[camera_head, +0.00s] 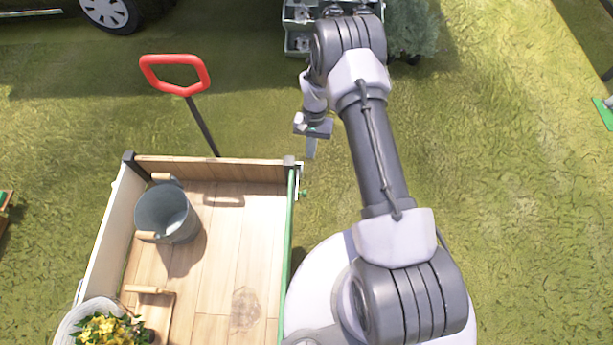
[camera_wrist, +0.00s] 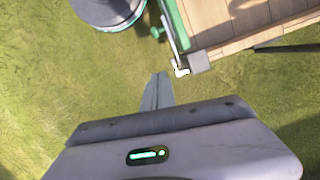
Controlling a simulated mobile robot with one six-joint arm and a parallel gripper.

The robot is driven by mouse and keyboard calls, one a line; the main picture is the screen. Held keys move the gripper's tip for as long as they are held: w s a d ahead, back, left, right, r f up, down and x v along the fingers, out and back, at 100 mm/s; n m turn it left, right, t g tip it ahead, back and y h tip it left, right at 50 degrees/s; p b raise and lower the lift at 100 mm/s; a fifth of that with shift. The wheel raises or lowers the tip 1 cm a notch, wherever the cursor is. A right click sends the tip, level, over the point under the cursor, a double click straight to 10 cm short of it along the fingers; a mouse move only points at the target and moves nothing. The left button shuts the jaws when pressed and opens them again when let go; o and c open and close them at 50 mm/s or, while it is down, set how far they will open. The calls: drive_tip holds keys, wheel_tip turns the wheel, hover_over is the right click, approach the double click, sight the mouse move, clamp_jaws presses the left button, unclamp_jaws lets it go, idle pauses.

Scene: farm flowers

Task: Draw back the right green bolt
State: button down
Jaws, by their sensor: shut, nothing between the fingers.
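The green bolt (camera_head: 304,194) shows as a small green knob on the outside of the cart's right side, near its far right corner. In the wrist view the bolt (camera_wrist: 157,32) is at the top, left of the cart corner. My gripper (camera_head: 311,149) hangs pointing down just beyond that corner, apart from the bolt. In the wrist view my gripper (camera_wrist: 158,90) is shut and empty over grass, below the bolt and corner in the picture. The wooden cart (camera_head: 237,210) has a green edge along its right side.
A grey bucket (camera_head: 166,212), a wooden-handled basket and yellow flowers (camera_head: 104,330) are in the cart. A red pull handle (camera_head: 176,72) rises beyond its far end. A grey crate (camera_head: 298,28) stands at the back. Open grass lies to the right.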

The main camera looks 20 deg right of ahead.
drive_tip(key=s+a+f+b, duration=0.3)
drive_tip(key=s+f, duration=0.2)
drive_tip(key=f, duration=0.5)
drive_tip(key=shift+s+f, duration=0.15)
drive_tip(key=shift+s, duration=0.1)
drive_tip(key=shift+s, duration=0.1)
